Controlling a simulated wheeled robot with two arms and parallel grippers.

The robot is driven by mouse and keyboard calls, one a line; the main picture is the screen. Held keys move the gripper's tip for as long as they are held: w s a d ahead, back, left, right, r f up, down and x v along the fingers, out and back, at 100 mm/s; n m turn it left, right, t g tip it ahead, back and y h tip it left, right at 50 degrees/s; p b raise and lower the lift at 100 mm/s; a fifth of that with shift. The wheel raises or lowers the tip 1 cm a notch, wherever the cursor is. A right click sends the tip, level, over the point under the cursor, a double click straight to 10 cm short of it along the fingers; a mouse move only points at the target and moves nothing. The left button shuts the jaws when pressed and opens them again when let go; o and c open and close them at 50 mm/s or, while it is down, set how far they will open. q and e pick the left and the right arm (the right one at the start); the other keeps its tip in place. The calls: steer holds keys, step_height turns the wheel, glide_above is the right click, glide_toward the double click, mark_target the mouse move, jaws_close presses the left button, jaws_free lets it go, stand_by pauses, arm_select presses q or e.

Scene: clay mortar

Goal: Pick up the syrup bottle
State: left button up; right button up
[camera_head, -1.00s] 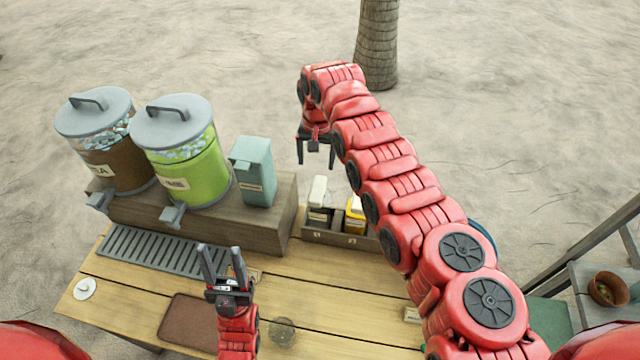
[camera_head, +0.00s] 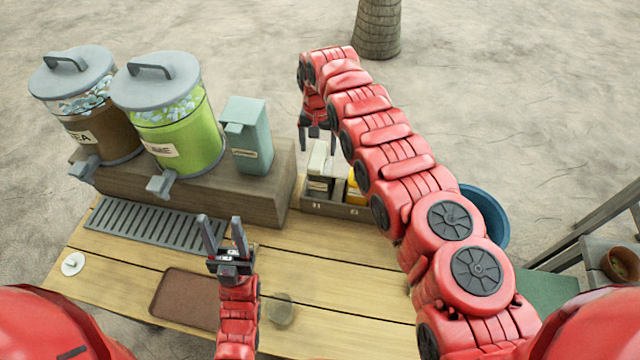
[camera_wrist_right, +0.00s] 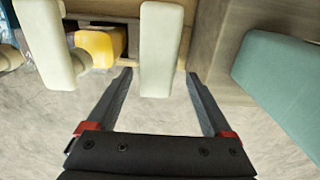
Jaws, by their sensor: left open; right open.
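Bottles stand in a small wooden crate (camera_head: 350,211) at the table's back edge. One is pale cream (camera_head: 319,172); one with yellow (camera_head: 354,192) is partly hidden by my right arm. Their labels are too small to read, so I cannot tell which is the syrup. My right gripper (camera_head: 318,152) is open, pointing down at the cream bottle's top. In the right wrist view, a cream bottle (camera_wrist_right: 160,45) appears between its open fingers, with gaps on both sides. Another cream top (camera_wrist_right: 45,45) and the yellow one (camera_wrist_right: 100,45) are to the left. My left gripper (camera_head: 222,238) is open and empty over the table.
A teal box dispenser (camera_head: 248,140) and two drink dispensers (camera_head: 180,125) stand on a wooden riser (camera_head: 255,203) left of the crate. A drip grate (camera_head: 150,224) and brown tray (camera_head: 186,299) lie on the table. A blue tub (camera_head: 487,215) is behind my right arm.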

mark_target(320, 176)
steer(key=shift+f+b, duration=0.4)
steer(key=shift+f, duration=0.05)
steer(key=f+b, duration=0.2)
steer(key=f, duration=0.1)
steer(key=f+b, duration=0.1)
steer(key=b, duration=0.1)
steer(key=shift+w+d+f, duration=0.15)
steer(key=shift+w+d, duration=0.05)
steer(key=shift+d, duration=0.05)
steer(key=shift+s+r, duration=0.1)
steer(key=shift+r, duration=0.1)
steer(key=shift+c, duration=0.4)
jaws_close()
